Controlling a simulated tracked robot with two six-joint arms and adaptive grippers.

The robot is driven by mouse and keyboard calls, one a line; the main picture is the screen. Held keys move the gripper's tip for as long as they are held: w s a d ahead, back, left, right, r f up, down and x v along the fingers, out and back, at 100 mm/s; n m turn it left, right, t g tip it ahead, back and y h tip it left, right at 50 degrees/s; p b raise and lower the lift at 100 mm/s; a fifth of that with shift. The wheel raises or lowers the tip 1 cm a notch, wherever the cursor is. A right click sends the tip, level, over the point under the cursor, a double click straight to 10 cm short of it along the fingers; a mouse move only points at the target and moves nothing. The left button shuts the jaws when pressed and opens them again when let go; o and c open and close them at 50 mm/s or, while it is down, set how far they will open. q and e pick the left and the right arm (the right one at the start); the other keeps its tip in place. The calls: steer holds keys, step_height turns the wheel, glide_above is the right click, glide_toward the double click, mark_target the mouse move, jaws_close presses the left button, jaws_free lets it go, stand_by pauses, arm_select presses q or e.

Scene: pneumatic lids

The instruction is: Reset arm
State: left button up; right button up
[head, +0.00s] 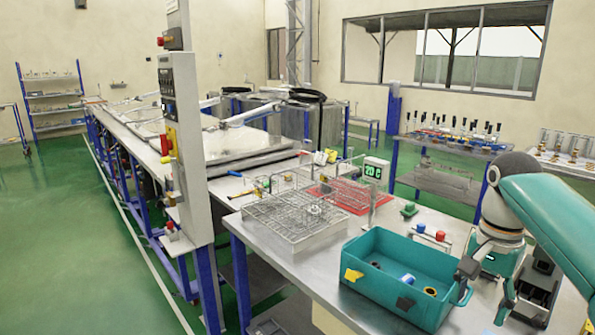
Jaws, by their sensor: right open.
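My right arm (548,225), with a teal shell, comes in from the right edge. My right gripper (484,303) hangs with its fingers pointing down at the right end of a teal bin (385,294) on the metal table. The gripper is open, and I see nothing between its fingers. Whether a finger touches the bin's end is unclear. In the bin lie a blue and white cylindrical part (407,279) and a dark ring-like part (430,291). My left gripper is out of view.
A wire basket (296,222) and a red rack (342,196) stand behind the bin. A display (376,172), a green knob-like part (409,209) and a small red-and-blue-capped fixture (430,236) are nearby. A control post (185,140) rises at left. Green floor (70,250) is open there.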

steer(key=s+a+f+n+g+y, duration=0.1)
steer(key=s+a+f+n+g, duration=0.2)
steer(key=f, duration=1.2)
steer(key=s+a+f+g, duration=0.3)
steer(key=s+a+f, duration=0.15)
steer(key=f, duration=1.15)
steer(key=s+a+f+n+t+y, duration=0.35)
steer(key=s+a+f, duration=0.85)
steer(key=s+f, duration=0.4)
steer(key=w+t, duration=0.1)
steer(key=w+n+t, duration=0.1)
steer(key=w, duration=0.1)
steer(key=w+n+t, duration=0.1)
steer(key=shift+w+d+r+h, duration=0.1)
steer(key=shift+w+d+h, duration=0.15)
steer(key=shift+d, duration=0.1)
steer(key=c, duration=0.4)
steer(key=shift+d, duration=0.1)
